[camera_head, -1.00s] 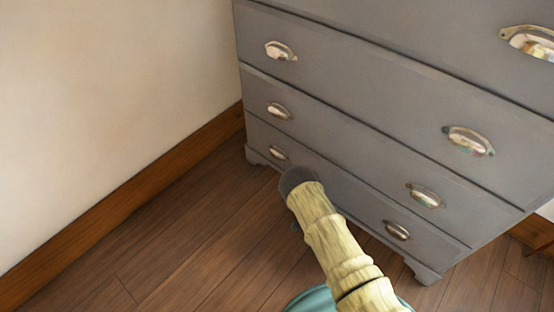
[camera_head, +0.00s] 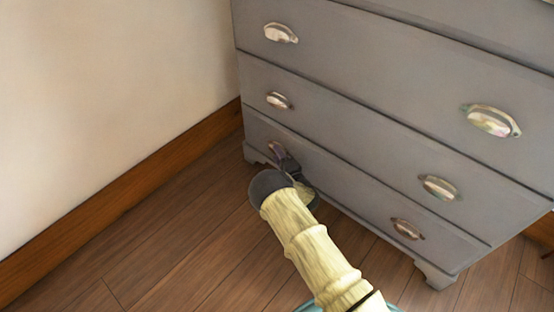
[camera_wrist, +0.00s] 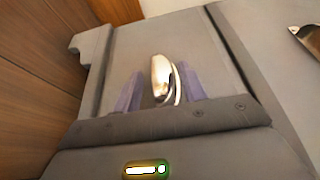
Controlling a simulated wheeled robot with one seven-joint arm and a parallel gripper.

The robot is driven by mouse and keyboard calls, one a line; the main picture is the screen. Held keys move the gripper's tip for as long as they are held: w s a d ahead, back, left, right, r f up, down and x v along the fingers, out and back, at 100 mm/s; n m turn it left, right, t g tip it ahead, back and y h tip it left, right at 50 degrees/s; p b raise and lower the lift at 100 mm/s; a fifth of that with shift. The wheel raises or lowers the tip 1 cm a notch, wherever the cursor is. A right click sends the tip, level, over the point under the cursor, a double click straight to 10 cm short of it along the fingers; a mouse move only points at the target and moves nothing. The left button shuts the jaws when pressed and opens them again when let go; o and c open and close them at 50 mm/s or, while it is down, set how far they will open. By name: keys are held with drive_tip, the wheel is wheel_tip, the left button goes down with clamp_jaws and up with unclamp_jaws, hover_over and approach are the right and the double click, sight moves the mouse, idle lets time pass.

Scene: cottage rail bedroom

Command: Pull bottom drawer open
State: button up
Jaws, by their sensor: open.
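The grey chest of drawers (camera_head: 350,110) stands against the wall, and its bottom drawer (camera_head: 345,190) looks shut. The bottom drawer has two metal cup handles, a left one (camera_head: 277,150) and a right one (camera_head: 407,229). My gripper (camera_head: 285,160) is at the left handle, partly hidden behind my own wrist in the head view. In the wrist view the handle (camera_wrist: 161,78) lies between the two open purple-grey fingers of my gripper (camera_wrist: 158,92). I cannot tell whether the fingers touch it.
The drawers above have similar cup handles, such as the one above on the left (camera_head: 278,101). A cream wall with a wooden baseboard (camera_head: 120,200) runs along the left. The wooden floor (camera_head: 170,240) in front of the chest is clear.

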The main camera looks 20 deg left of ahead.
drive_tip(key=shift+w+a, duration=0.4)
clamp_jaws()
